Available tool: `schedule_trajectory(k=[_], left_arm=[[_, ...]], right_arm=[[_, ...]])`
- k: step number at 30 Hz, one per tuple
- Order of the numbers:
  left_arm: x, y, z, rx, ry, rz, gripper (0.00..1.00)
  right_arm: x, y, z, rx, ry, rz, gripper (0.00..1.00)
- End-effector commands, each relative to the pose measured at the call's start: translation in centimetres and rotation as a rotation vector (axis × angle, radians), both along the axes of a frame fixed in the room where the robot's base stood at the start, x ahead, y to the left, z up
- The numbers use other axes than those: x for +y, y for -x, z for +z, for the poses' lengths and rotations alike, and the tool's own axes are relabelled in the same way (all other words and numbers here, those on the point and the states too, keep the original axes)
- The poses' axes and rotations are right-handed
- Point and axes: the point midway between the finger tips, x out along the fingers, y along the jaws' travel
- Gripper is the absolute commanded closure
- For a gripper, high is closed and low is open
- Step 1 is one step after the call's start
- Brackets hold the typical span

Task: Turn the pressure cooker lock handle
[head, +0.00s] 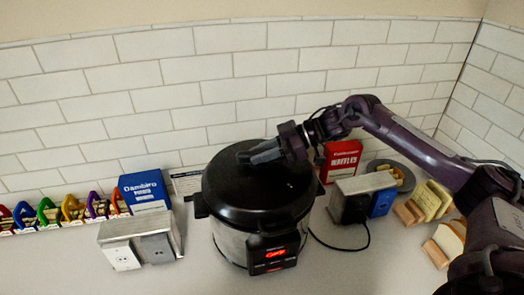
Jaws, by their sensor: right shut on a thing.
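The pressure cooker (259,215) stands upright on the counter in the middle, with a steel body, black lid and a red-lit front panel. My right gripper (262,152) reaches in from the right over the back of the lid. It is shut on the dark lock handle on top of the lid. The fingers and the dark lid colour hide most of the handle, so its exact angle is hard to tell. My left gripper is out of view.
Colourful items line the wall at left. The front counter is clear.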

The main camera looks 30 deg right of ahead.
Motion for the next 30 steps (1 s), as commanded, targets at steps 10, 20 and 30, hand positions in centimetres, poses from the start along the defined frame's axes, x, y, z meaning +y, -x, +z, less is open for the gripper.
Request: schedule_trajectory(k=[10, 20, 30], left_arm=[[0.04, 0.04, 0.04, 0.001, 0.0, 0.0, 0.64], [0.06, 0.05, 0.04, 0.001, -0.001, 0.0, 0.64], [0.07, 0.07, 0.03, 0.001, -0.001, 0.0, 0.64]], right_arm=[[-0.04, -0.2, 0.15, -0.004, 0.0, 0.126, 1.0], [-0.05, -0.09, 0.0, -0.002, 0.003, 0.15, 1.0], [-0.03, -0.08, -0.04, -0.002, 0.003, 0.151, 0.64]])
